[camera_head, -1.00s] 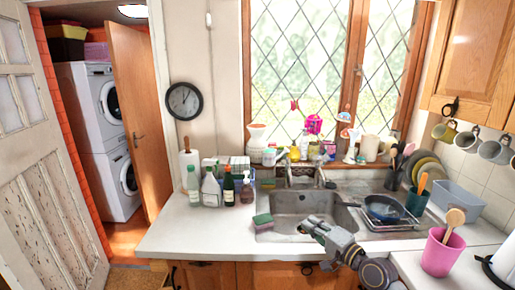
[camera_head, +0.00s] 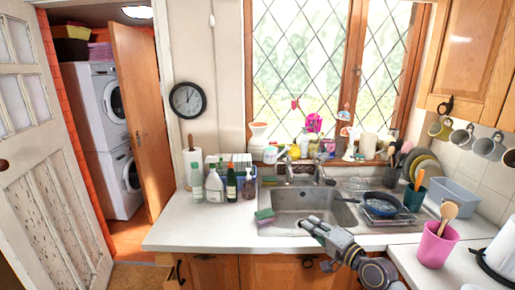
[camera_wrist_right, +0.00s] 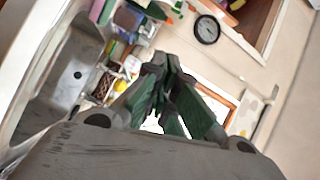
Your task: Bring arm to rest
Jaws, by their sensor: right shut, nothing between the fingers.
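My right gripper (camera_head: 308,224) is in front of the sink in the head view, its arm coming in from the lower right. In the right wrist view its fingers (camera_wrist_right: 163,65) are closed together with nothing between them. The gripper is over the front edge of the sink and counter, apart from the objects there. My left gripper is not in either view.
The steel sink (camera_head: 285,198) holds no large item. A pan (camera_head: 381,204) and a pink cup (camera_head: 436,245) are to the right.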

